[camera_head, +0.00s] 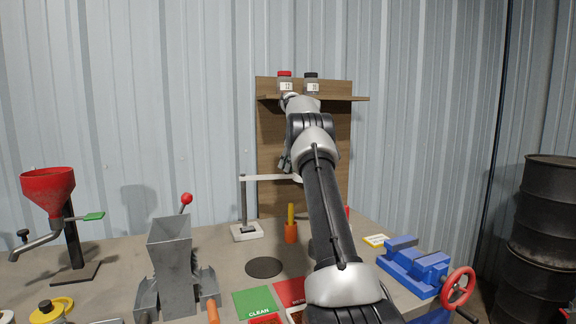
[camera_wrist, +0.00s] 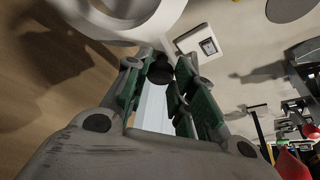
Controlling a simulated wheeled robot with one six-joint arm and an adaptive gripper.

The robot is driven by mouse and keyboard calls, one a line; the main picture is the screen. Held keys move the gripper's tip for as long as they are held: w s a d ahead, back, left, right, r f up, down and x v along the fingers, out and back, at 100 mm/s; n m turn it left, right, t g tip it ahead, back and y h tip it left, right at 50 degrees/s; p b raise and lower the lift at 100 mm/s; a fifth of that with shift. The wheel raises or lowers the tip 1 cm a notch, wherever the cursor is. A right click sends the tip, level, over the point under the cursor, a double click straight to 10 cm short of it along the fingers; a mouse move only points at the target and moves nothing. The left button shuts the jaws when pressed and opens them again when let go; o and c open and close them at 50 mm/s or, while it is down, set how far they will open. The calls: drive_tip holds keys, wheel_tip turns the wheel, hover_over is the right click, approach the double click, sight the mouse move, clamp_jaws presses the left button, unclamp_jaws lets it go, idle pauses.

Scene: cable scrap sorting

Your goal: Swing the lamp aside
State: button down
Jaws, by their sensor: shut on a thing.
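The lamp stands on the bench at the back, with a white base (camera_head: 247,231), a dark upright post (camera_head: 243,200) and a pale horizontal arm (camera_head: 270,178) reaching right until my arm hides it. In the wrist view, the lamp's white ring-shaped head (camera_wrist: 125,22) fills the top, and its base (camera_wrist: 205,46) shows beyond. My gripper (camera_wrist: 160,72) has its green-padded fingers closed around part of the lamp, with a pale bar and a dark knob between them. In the head view, my gripper is mostly hidden behind my arm.
A wooden back panel with a shelf (camera_head: 352,98) holds two jars. An orange holder (camera_head: 291,233) stands beside a dark round disc (camera_head: 264,267). A grey hopper machine (camera_head: 171,255) and red funnel (camera_head: 48,190) are left; a blue vise (camera_head: 415,264) is right.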

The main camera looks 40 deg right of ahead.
drive_tip(key=shift+w+r, duration=0.15)
drive_tip(key=c, duration=1.2)
unclamp_jaws()
drive_tip(key=v, duration=0.7)
drive_tip(key=shift+r, duration=0.1)
